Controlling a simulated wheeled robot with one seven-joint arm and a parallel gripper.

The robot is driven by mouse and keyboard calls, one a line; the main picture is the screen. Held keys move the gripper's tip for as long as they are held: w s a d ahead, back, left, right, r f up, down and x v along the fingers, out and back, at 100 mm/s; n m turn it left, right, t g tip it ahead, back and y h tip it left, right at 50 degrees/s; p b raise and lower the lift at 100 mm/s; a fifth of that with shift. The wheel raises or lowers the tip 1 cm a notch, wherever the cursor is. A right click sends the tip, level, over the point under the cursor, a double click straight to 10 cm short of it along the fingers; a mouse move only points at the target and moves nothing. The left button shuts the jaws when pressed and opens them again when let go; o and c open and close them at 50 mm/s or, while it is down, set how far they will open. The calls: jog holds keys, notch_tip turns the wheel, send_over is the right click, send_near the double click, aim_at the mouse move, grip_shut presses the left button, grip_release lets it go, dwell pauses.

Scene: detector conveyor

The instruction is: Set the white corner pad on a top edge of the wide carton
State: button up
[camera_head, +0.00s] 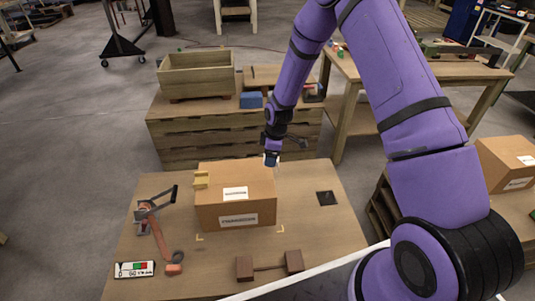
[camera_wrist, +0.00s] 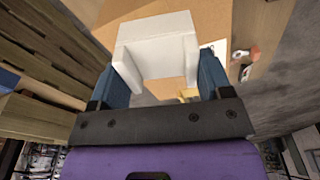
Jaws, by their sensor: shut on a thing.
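The wide carton (camera_head: 246,216) is a closed brown box on the wooden table, with white labels on its top and front. My gripper (camera_head: 271,159) is at the carton's far right top corner in the head view. In the wrist view its blue fingers are shut on the white corner pad (camera_wrist: 158,38), an L-shaped white block with side walls. The carton's brown top (camera_wrist: 206,20) shows behind the pad there. I cannot tell whether the pad touches the carton. The head view mostly hides the pad.
On the table (camera_head: 330,243) are an orange-and-grey tool (camera_head: 153,222) at left, a small display box (camera_head: 134,269), a brown two-block piece (camera_head: 268,266) in front and a dark square (camera_head: 326,198) at right. A wooden crate (camera_head: 196,77) stands on the slatted bench behind.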

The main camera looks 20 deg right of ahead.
jog(key=shift+w+a+f+n, duration=0.1)
jog(key=shift+w+a+n, duration=0.15)
jog(key=shift+n, duration=0.4)
jog(key=shift+w+a+f+n, duration=0.15)
jog(key=shift+w+n, duration=0.2)
jog(key=shift+n, duration=0.3)
send_over(267, 176)
jog(key=shift+d+f, duration=0.15)
jog(key=shift+f, duration=1)
jog(key=shift+d+f, duration=0.1)
jog(key=shift+f, duration=1.05)
jog(key=shift+f, duration=2.2)
jog(key=o, duration=1)
jog(key=r, duration=0.3)
jog(key=d+r, duration=0.1)
jog(key=r, duration=0.6)
jog(key=shift+s+d+r, duration=0.1)
jog(key=shift+d+r, duration=0.05)
jog(key=shift+r, duration=0.15)
